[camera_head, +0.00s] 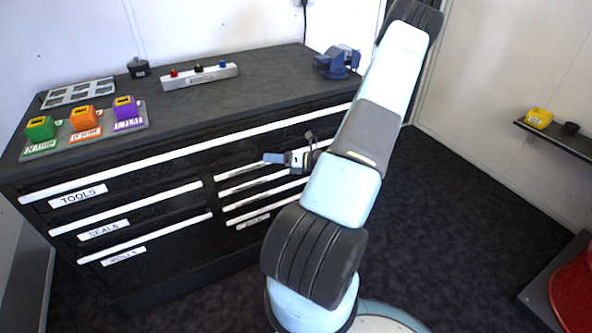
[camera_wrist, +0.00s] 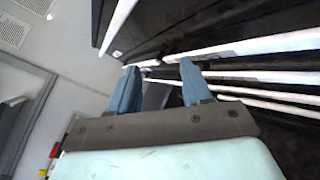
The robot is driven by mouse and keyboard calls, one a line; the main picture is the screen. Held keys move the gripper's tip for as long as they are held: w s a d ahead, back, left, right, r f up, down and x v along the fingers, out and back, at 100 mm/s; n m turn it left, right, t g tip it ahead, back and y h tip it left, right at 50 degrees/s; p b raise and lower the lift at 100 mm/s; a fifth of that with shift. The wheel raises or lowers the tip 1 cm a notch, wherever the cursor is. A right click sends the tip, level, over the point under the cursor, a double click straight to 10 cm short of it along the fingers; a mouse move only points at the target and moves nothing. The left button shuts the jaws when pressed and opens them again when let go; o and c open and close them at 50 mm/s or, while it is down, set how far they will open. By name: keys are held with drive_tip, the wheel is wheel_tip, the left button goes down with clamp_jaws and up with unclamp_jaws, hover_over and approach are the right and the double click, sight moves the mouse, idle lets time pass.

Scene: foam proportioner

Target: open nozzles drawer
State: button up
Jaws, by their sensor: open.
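A black cabinet (camera_head: 140,290) carries drawers with white handle strips. The left column shows a wide TOOLS drawer (camera_head: 78,196), a SEALS drawer (camera_head: 104,230) and a lower drawer (camera_head: 123,257) whose label is hard to read. A right column of several narrow drawers (camera_head: 253,222) has labels too small to read, so I cannot tell for sure which is the nozzles drawer. All drawers look shut. My gripper (camera_head: 289,157) is open and empty, in front of the narrow drawers. In the wrist view my gripper (camera_wrist: 158,68) points at white handle strips (camera_wrist: 265,45); contact cannot be told.
The cabinet top holds green (camera_head: 40,129), orange (camera_head: 84,119) and purple (camera_head: 126,108) blocks on a tray, a grey rack (camera_head: 78,92), a button bar (camera_head: 200,76) and a blue vise (camera_head: 338,62). A wall shelf (camera_head: 560,138) and a red object (camera_head: 575,295) stand right. The dark floor between is clear.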

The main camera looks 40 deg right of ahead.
drive_tip(key=s+d+f+m+t+h, duration=0.2)
drive_tip(key=s+d+f+m+h, duration=0.1)
drive_tip(key=d+f+m+h, duration=0.5)
drive_tip(key=s+d+f+m+t+h, duration=0.2)
drive_tip(key=s+d+f+m+h, duration=0.3)
drive_tip(key=f+m, duration=0.55)
drive_tip(key=shift+m+h, duration=0.3)
drive_tip(key=shift+m, duration=0.15)
drive_tip(key=x, duration=0.9)
drive_tip(key=a+x, duration=0.1)
drive_tip(key=x, duration=0.4)
drive_tip(key=shift+w+r, duration=0.3)
drive_tip(key=shift+w, duration=0.1)
clamp_jaws()
